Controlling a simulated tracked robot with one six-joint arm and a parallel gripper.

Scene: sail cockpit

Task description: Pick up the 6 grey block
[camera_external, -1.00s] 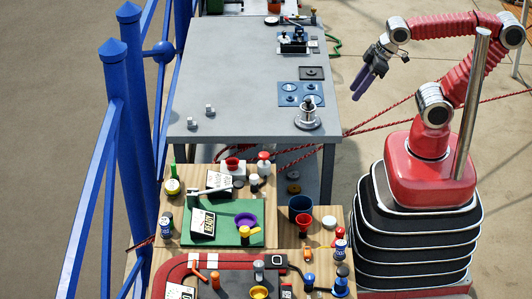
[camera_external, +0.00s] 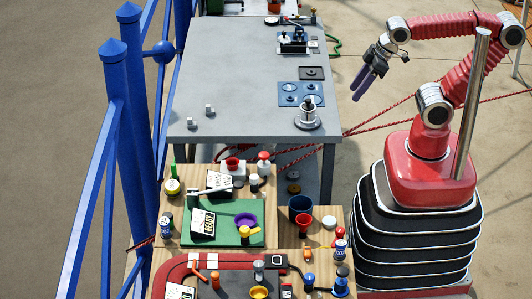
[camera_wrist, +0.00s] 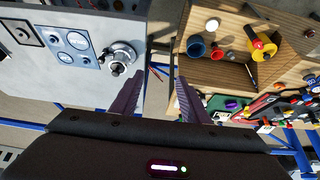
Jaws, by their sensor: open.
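Two small grey blocks stand on the left front part of the grey table (camera_external: 235,75) in the external view. One grey block (camera_external: 192,123) is nearer the front edge, and the other grey block (camera_external: 209,110) is a little behind it to the right. No number can be read on either, so I cannot tell which is the 6. My gripper (camera_external: 362,86) hangs in the air to the right of the table, apart from both blocks. In the wrist view my gripper (camera_wrist: 160,80) is open and empty, and neither block can be made out there.
A silver winch (camera_external: 308,116) and a blue panel (camera_external: 287,100) are on the table's right side. Wooden trays hold a green board (camera_external: 255,238), a blue cup (camera_external: 299,206) and small objects. A blue railing (camera_external: 128,120) runs along the left. The table's middle is clear.

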